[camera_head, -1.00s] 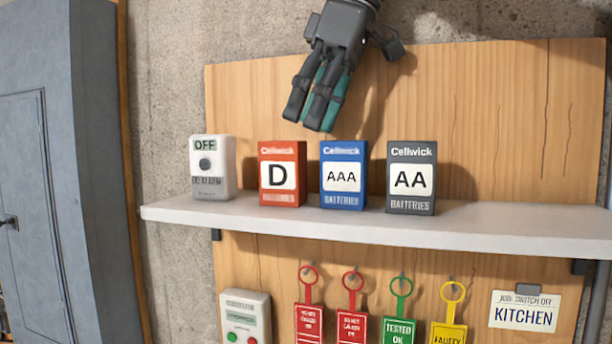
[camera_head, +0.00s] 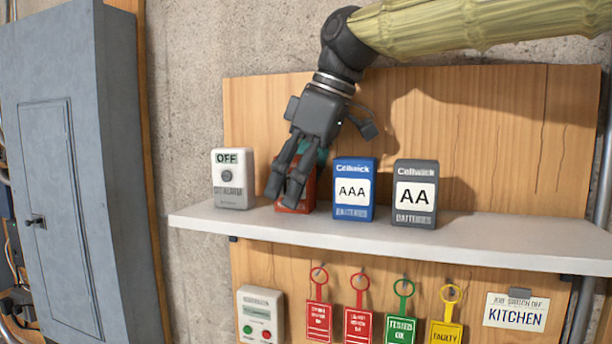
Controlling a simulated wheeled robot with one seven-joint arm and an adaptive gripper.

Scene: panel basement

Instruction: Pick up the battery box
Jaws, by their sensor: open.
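Three battery boxes stand upright in a row on the white shelf (camera_head: 480,238). The red box (camera_head: 309,191), labelled D in the earlier picture, is mostly hidden behind my gripper. The blue AAA box (camera_head: 354,212) is just to its right, and the dark grey AA box (camera_head: 415,220) stands further right. My gripper (camera_head: 284,200) points down and is open, with its fingers in front of or around the red box. I cannot tell whether they touch it. No box is lifted.
A white alarm unit (camera_head: 232,199) marked OFF stands left of the red box, close to my fingers. Red, green and yellow tags (camera_head: 401,329) hang below the shelf. A grey cabinet (camera_head: 90,170) is at left. The shelf's right end is clear.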

